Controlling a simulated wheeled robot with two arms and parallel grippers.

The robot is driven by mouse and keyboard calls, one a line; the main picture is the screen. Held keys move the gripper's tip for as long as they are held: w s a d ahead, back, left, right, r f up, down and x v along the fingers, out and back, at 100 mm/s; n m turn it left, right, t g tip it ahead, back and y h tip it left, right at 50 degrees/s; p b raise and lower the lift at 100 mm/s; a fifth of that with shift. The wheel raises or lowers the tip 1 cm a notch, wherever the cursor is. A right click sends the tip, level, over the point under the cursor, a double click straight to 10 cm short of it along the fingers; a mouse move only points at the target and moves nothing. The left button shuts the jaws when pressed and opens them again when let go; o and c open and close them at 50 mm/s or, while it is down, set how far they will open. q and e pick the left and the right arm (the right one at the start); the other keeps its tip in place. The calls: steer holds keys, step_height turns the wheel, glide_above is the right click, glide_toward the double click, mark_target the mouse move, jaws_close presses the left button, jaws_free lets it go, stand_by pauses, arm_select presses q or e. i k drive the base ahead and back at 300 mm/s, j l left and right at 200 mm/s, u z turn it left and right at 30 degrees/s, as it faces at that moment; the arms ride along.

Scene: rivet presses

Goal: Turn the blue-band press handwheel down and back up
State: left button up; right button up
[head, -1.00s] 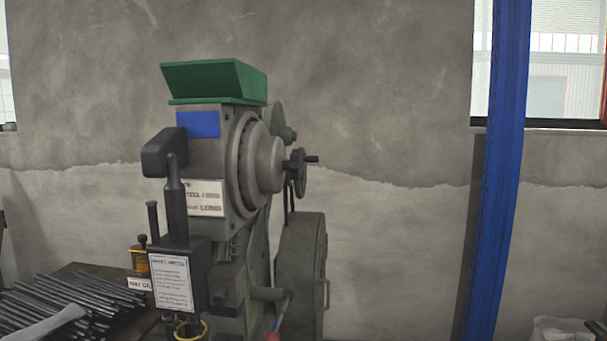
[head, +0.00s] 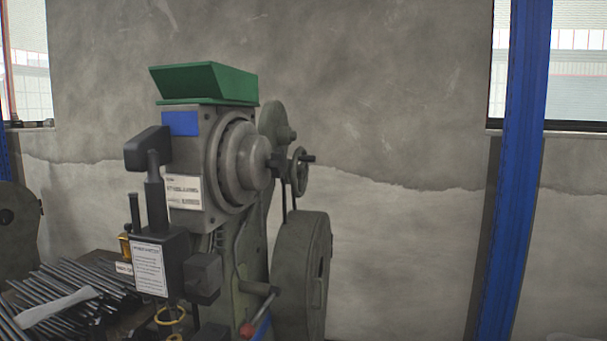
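The blue-band press (head: 190,150) stands left of the middle in the head view, a grey machine with a green hopper on top. A blue band (head: 181,123) is on the upper part of its face. A small dark handwheel (head: 299,171) with a crank knob sticks out on its right side, in front of the wall. A red-knobbed lever (head: 256,318) shows low on the press. Neither of my grippers is in view.
A table with a pile of dark metal rods (head: 75,295) is at the lower left. Part of another grey machine (head: 18,235) shows at the left edge. A large flywheel housing (head: 302,275) is behind the press. A blue post (head: 515,170) stands at the right.

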mark_target(301, 173)
steer(key=i+l+z, duration=0.4)
steer(key=z, duration=0.15)
steer(key=i+l+z, duration=0.15)
steer(key=i, duration=0.35)
steer(key=i+l+z, duration=0.2)
steer(key=i, duration=0.3)
steer(key=j, duration=0.15)
